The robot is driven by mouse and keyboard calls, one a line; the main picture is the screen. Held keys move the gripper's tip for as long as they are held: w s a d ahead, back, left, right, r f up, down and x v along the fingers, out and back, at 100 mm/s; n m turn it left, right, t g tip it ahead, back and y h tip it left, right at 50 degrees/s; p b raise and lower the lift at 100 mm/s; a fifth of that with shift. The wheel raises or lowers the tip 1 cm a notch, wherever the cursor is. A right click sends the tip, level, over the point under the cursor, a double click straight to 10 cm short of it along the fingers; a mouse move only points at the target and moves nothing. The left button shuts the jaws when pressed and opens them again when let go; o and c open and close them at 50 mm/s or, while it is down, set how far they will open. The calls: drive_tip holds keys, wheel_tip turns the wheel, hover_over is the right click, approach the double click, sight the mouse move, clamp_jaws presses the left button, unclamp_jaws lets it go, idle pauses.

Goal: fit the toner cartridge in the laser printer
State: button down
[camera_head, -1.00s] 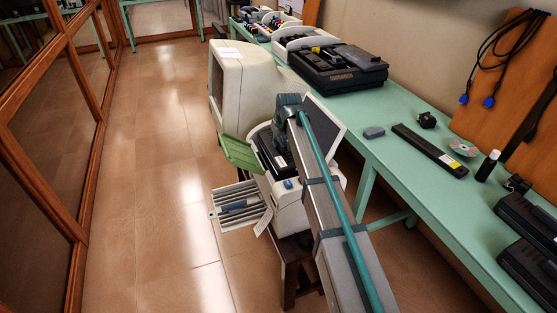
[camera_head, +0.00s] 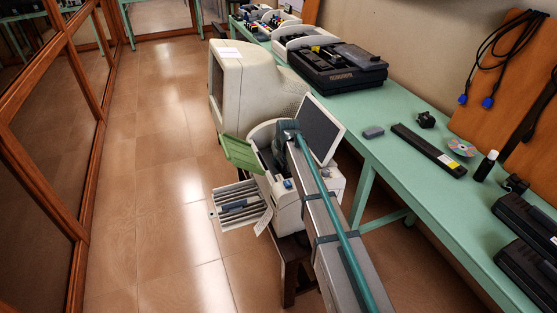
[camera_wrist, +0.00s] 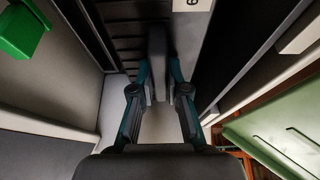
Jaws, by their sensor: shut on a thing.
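The laser printer (camera_head: 287,214) is a cream machine on a dark wooden stand, with its dark-faced lid (camera_head: 322,128) raised. In the wrist view, my gripper (camera_wrist: 159,88) is shut on the dark upright grip of the toner cartridge (camera_wrist: 117,22), a black ribbed body with a white label. The cartridge lies between pale and grey walls, apparently down in the printer's opening. Whether it is fully seated I cannot tell. In the head view my arm hides the gripper and most of the opening. A green lever (camera_wrist: 22,30) shows at top left in the wrist view.
A green flap (camera_head: 240,153) and a slatted tray (camera_head: 240,205) stick out on the printer's left. A large cream monitor (camera_head: 245,85) stands behind it. The green bench (camera_head: 400,190) runs along the right with several devices. The tiled floor to the left is clear.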

drive_tip(key=shift+f, duration=0.35)
drive_tip(key=c, duration=1.2)
unclamp_jaws()
drive_tip(key=shift+r, duration=0.5)
drive_tip(key=b+v, duration=0.1)
drive_tip(key=v, duration=1.1)
